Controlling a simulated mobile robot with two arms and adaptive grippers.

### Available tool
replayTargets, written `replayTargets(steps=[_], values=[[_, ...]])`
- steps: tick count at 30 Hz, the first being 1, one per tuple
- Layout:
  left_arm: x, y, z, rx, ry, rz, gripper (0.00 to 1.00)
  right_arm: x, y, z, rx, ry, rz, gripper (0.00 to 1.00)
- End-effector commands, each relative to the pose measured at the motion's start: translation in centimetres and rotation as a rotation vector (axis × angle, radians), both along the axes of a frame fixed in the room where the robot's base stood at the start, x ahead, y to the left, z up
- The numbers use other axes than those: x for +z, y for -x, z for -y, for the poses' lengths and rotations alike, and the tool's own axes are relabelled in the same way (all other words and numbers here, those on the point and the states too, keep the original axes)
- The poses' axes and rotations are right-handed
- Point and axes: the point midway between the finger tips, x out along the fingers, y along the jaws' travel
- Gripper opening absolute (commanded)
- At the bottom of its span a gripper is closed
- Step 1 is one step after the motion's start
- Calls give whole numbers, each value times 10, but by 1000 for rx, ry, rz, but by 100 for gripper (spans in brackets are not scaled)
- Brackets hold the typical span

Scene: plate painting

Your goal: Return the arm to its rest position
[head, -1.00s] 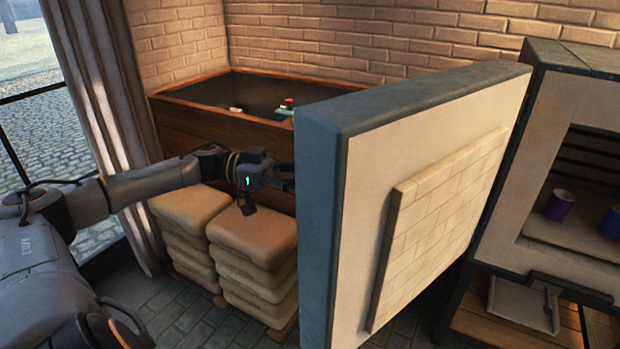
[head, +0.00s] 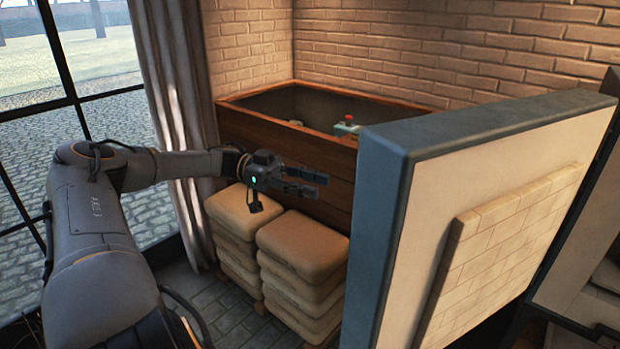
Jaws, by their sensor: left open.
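My left arm reaches in from the left in the head view. Its left gripper (head: 308,183) is open and empty, with its two fingers pointing right. It is over the stacked sacks, in front of the wooden bin, and short of the open kiln door's edge. A gap shows between the fingertips and the door (head: 385,220). My right gripper is not in view.
Stacked sacks (head: 303,246) stand below the gripper. A wooden bin (head: 280,185) behind holds a teal item with a red knob (head: 347,124). A curtain (head: 182,110) and window (head: 85,70) are at the left. The kiln is mostly cut off at right.

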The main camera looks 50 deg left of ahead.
Motion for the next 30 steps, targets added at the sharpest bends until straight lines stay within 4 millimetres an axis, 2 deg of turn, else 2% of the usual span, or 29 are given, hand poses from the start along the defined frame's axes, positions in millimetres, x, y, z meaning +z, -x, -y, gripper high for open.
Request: replayTargets(steps=[16,20,23,26,27,29,30], values=[[0,0,0,0,0,-1,40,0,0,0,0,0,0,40],[-14,-6,-4,37,4,8,40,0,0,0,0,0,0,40],[-52,-23,-15,146,4,34,40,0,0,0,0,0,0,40],[-114,-43,-32,320,-13,53,40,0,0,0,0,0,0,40],[-143,-50,-39,398,-30,51,40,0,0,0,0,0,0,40],[-188,-56,-48,510,-61,41,40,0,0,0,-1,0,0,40],[-218,-57,-53,578,-86,27,40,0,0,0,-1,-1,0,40]])
